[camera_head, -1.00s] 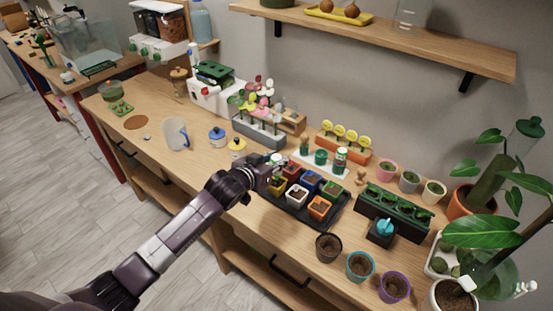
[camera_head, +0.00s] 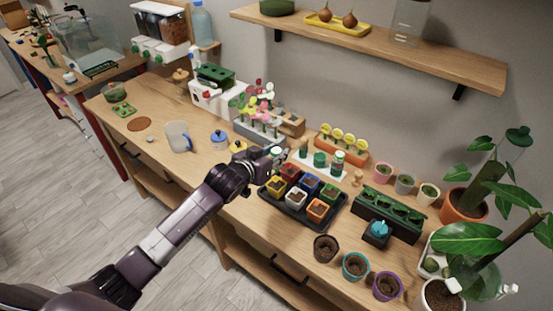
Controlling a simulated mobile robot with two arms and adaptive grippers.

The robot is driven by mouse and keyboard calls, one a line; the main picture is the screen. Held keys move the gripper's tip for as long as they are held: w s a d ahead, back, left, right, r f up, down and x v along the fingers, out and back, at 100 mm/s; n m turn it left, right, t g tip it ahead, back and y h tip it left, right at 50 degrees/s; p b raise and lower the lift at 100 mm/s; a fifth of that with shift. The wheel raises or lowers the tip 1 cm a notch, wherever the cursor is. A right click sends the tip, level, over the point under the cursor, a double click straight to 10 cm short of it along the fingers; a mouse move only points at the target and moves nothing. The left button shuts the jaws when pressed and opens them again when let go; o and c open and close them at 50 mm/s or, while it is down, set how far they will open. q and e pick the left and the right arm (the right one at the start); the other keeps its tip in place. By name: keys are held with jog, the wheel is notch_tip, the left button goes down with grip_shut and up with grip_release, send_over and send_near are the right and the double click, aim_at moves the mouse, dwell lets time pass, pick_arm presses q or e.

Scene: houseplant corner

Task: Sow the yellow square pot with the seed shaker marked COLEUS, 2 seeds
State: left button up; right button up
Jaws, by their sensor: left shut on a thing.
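The yellow square pot (camera_head: 274,187) stands at the left front of the black tray (camera_head: 293,219), filled with dark soil. My left gripper (camera_head: 274,157) is just behind and above it, shut on a small seed shaker (camera_head: 278,151) with a pale, greenish top. The gripper hides most of this shaker, and its marking cannot be read. Other green-and-white shakers (camera_head: 338,163) stand on a white stand (camera_head: 330,173) behind the tray. Any seeds in the yellow pot are too small to tell. My right gripper is not in view.
Red, blue, green, white and orange square pots (camera_head: 317,210) share the tray. A dark green planter box (camera_head: 390,213) and round pots (camera_head: 326,247) stand to the right. A blue-lidded jar (camera_head: 219,139) and a pitcher (camera_head: 178,136) stand left. The bench's left part has free room.

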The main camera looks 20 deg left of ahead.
aim_at(276, 168)
pick_arm(q)
jog(key=shift+f, duration=0.1)
jog(key=shift+f+b, duration=1.8)
jog(key=shift+f, duration=0.95)
jog(key=shift+f+b, duration=0.35)
jog(key=shift+f, duration=0.3)
notch_tip(276, 168, up, 7)
jog(key=p, duration=0.7)
jog(key=shift+r, duration=0.1)
jog(key=shift+a, duration=0.1)
